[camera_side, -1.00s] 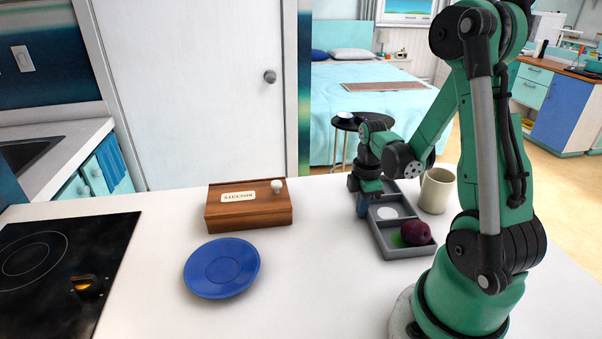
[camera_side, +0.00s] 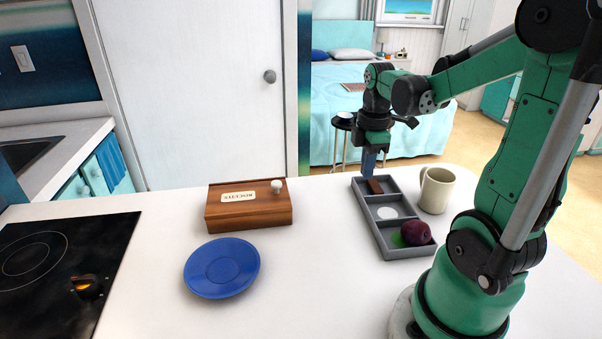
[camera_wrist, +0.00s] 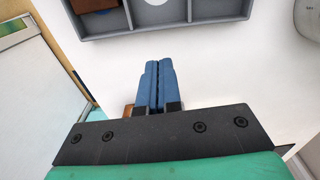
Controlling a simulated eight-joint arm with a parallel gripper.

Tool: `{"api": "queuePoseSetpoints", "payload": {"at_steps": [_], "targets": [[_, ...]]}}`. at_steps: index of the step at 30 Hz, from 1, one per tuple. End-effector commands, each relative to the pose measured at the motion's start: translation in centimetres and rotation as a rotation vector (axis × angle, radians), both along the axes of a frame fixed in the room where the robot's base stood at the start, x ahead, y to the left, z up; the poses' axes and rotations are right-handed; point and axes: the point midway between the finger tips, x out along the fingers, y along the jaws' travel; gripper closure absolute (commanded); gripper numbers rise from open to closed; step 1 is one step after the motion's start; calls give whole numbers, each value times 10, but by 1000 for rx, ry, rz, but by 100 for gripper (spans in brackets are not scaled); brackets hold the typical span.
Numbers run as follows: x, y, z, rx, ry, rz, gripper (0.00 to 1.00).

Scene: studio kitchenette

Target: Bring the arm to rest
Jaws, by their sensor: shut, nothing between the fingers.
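My gripper (camera_side: 369,172) hangs with its blue fingers pointing down, raised above the counter near the far end of the grey tray (camera_side: 372,232). In the wrist view the blue fingers (camera_wrist: 159,66) are pressed together with nothing between them. White counter shows around their tips, and the tray (camera_wrist: 150,18) lies just beyond them.
The tray holds a brown block (camera_side: 375,187), a white disc (camera_side: 387,212) and a dark plum-like fruit (camera_side: 416,232). A cream mug (camera_side: 436,190) stands beside it. A wooden biscuit box (camera_side: 248,210) and blue plate (camera_side: 222,267) are left; counter between plate and tray is clear.

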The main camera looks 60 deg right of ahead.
Motion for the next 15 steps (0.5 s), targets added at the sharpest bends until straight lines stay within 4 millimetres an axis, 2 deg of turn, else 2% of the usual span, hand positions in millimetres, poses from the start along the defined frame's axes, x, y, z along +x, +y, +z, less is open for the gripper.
{"api": "queuePoseSetpoints", "payload": {"at_steps": [2, 5, 10, 15], "targets": [[4, 8, 4, -14, -18, -24, 100], [17, 31, 10, -50, -90, -116, 100], [40, 93, 23, -43, -317, -369, 100], [48, 148, 31, 102, -505, -601, 100]]}}
